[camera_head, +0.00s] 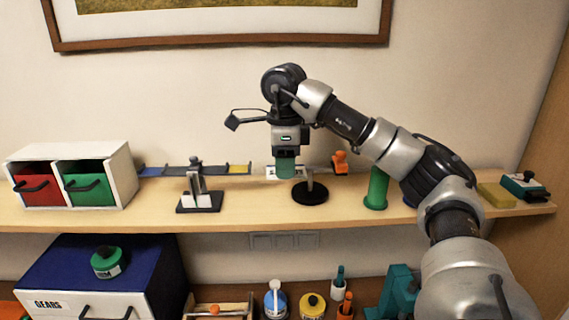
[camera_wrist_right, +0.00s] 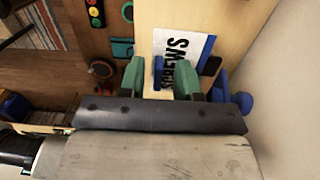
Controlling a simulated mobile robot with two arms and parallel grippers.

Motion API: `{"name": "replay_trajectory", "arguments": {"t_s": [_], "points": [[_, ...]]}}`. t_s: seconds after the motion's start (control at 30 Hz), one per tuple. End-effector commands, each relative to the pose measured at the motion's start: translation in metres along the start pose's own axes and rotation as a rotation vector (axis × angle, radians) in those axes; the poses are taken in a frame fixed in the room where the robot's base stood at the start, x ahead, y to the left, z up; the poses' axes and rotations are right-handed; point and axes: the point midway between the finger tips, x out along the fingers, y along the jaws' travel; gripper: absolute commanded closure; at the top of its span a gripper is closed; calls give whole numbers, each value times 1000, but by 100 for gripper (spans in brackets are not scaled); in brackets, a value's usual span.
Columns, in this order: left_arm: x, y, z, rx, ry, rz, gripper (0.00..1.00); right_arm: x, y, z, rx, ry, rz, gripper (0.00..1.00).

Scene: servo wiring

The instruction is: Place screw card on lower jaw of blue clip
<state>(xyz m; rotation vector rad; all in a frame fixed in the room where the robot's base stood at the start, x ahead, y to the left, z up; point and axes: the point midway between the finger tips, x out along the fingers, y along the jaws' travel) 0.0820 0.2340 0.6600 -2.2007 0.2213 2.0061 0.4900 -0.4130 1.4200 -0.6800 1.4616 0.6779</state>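The screw card (camera_wrist_right: 172,45) is white with black "SCREWS" lettering and lies flat under my right gripper in the right wrist view. Its white edges (camera_head: 270,172) show around the fingers in the head view. My right gripper (camera_head: 286,168) points down over the card. In the wrist view its green fingers (camera_wrist_right: 158,72) are apart, the right one overlapping the card; contact cannot be told. Blue parts (camera_wrist_right: 243,103), perhaps the blue clip, show beside the right finger, with a blue strip along the card's edge. Their jaws are not clear. My left gripper is not in view.
A round black-based stand (camera_head: 311,193) is just right of the gripper. An orange clip (camera_head: 340,163) and a green cylinder (camera_head: 376,188) stand farther right. A metal stand (camera_head: 200,198) and a white drawer box (camera_head: 118,165) are left. Bare shelf front lies between the stands.

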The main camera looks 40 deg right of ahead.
Motion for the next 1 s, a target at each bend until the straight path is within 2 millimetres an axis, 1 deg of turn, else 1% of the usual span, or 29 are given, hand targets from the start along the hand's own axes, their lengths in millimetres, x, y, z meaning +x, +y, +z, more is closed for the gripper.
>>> {"name": "replay_trajectory", "arguments": {"t_s": [0.17,0.23,0.37,0.77,1.0], "points": [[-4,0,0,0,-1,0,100,-6,0,0,0,-1,-1,67],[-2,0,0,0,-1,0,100,-7,0,0,-1,-1,-1,67],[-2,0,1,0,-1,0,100,-18,0,1,-1,-2,-4,67],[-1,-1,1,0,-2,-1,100,-63,0,1,-1,-2,-4,67],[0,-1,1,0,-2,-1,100,-93,0,1,-1,-2,-5,67]]}}
